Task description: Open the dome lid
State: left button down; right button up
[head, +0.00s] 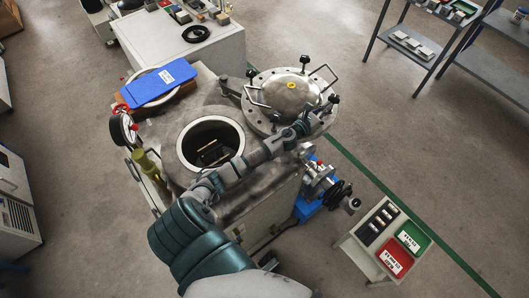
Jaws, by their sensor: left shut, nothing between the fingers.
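The dome lid (288,88) is a round grey metal cover with a bolted flange, a yellow mark on top, wire handles and black knobs. It sits to the upper right of the round vessel opening (188,146), clear of it. The opening is uncovered, and a rack-like piece shows in its dark inside. My left arm reaches from the bottom across the vessel's right side. My left gripper (308,122) is shut and empty at the near right edge of the lid. I cannot tell whether it touches the lid. My right gripper is out of view.
A small stand with green and red trays (395,258) is at lower right. A white bench (185,45) and grey shelves (415,50) stand farther back.

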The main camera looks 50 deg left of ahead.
aim_at(334, 95)
pick_arm(q)
jog(key=w+n+y, duration=0.1)
jog(key=w+y, duration=0.1)
jog(key=w+a+n+y+b, duration=0.1)
jog(key=w, duration=0.1)
jog(key=w+n+y+b, duration=0.1)
jog(key=w+y, duration=0.1)
jog(key=shift+w+a+r+g+y, duration=0.15)
jog(key=shift+w+a+g+y, duration=0.15)
jog(key=shift+w+a+g, duration=0.1)
jog(key=shift+w+a+n, duration=0.1)
jog(key=shift+a+n, duration=0.3)
jog(key=shift+a, duration=0.1)
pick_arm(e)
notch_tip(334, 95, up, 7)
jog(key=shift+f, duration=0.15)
pick_arm(q)
jog(key=shift+d, duration=0.2)
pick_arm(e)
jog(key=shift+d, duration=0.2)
pick_arm(q)
jog(key=shift+d+r, duration=0.1)
jog(key=shift+d, duration=0.15)
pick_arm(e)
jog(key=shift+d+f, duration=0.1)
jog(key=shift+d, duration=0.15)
